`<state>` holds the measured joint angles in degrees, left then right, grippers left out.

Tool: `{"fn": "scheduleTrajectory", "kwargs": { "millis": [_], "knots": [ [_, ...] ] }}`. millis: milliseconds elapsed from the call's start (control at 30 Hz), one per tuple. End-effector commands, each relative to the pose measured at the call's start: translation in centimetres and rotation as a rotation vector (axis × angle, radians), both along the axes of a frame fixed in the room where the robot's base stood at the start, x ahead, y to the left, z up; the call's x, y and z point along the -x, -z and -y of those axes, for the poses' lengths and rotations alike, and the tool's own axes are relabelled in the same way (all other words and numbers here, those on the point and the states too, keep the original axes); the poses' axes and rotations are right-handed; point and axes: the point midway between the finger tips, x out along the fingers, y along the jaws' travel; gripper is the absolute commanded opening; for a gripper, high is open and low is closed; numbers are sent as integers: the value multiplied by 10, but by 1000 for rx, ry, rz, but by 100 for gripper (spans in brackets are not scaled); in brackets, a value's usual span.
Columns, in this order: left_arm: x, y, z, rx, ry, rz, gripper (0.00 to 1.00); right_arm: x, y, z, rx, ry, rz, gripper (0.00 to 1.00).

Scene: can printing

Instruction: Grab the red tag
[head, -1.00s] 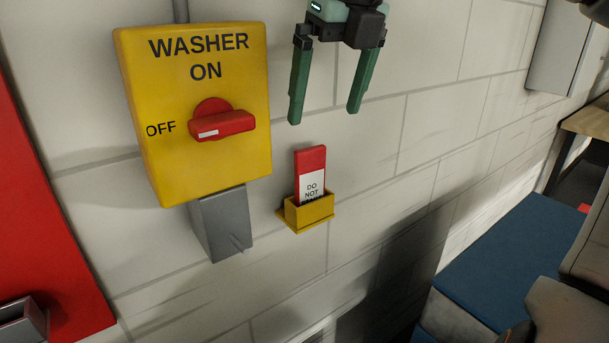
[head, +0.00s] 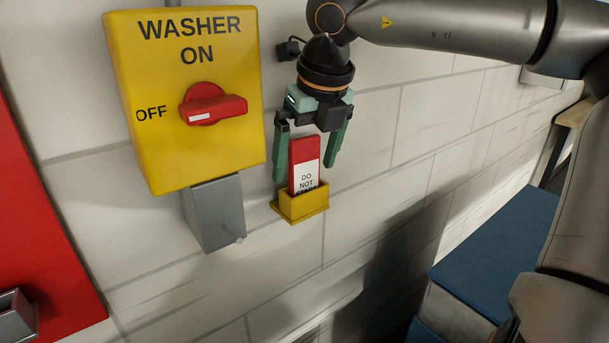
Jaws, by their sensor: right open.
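The red tag (head: 305,167) stands upright in a small yellow holder (head: 300,207) on the wall. It has a red top and a white panel reading "DO NOT"; its lower end is hidden in the holder. My right gripper (head: 304,173) points down from above with its green fingers open. One finger shows on each side of the tag's upper part, with visible gaps; I cannot tell how far they are from the wall. My left gripper is not in view.
A red panel (head: 35,230) is at far left. A blue-topped surface (head: 495,240) lies at lower right.

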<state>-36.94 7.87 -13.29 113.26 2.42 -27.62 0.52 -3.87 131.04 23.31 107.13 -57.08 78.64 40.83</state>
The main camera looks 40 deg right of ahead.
Motion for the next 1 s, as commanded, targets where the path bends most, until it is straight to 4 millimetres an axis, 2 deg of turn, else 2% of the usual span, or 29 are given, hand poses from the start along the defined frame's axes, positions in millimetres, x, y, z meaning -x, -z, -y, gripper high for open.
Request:
{"fn": "scheduleTrajectory", "kwargs": {
  "millis": [233, 1000],
  "knots": [
    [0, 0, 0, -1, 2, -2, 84, 0, 2, 0, 0, 1, 0, 99],
    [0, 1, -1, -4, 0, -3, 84, 0, 1, 0, 0, 1, 1, 12]
  ]
}}
